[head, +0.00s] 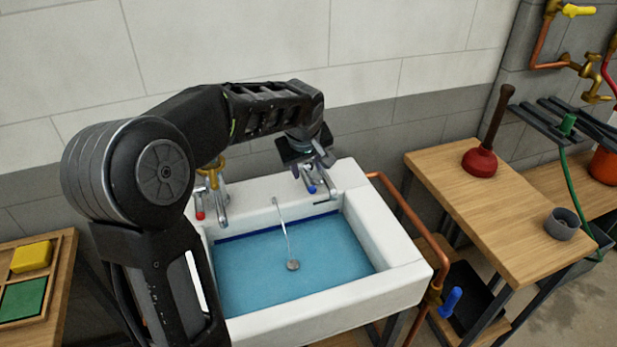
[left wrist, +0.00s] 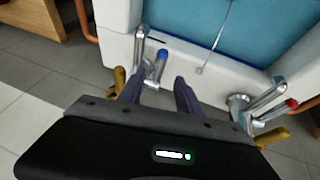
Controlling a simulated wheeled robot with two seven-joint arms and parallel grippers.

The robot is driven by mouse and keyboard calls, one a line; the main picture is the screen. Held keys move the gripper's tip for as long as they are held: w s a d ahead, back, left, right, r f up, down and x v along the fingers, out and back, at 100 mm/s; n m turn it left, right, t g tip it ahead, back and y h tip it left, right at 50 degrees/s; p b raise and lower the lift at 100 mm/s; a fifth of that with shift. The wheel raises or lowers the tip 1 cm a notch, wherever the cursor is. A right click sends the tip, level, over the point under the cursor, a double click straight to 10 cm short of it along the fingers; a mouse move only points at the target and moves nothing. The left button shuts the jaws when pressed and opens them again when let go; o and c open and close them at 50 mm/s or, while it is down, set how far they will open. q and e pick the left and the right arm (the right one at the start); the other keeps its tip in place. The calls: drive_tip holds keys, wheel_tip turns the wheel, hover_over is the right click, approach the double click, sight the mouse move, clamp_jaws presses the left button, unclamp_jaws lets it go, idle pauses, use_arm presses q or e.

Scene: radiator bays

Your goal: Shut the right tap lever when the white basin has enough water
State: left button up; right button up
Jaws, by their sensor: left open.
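The white basin (head: 405,270) holds blue water (head: 290,270). A dark blue line (head: 245,236) runs along the inner back wall just above the water's edge. A chain leads to a round plug in the water. The right tap lever (head: 311,189), blue-tipped, stands on the back rim; it also shows in the left wrist view (left wrist: 160,62). My left gripper (head: 308,160) is above and behind this tap. In the left wrist view my open fingers (left wrist: 158,92) are on either side of the lever's line, with nothing gripped. I cannot tell whether water runs from the spout. My right gripper is out of view.
The left tap, red-tipped (head: 199,214), stands on the same rim near my arm. Copper pipe (head: 405,212) runs beside the basin. A wooden bench (head: 500,220) with a plunger (head: 482,160) and grey cup (head: 562,224) stands right. A sponge tray (head: 62,275) is left.

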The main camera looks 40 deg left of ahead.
sight(308, 181)
use_arm(q)
drive_tip(key=p+x, duration=0.1)
drive_tip(key=x, duration=0.6)
drive_tip(key=shift+a+f, duration=0.1)
drive_tip(key=shift+f, duration=0.2)
clamp_jaws()
idle(1.1)
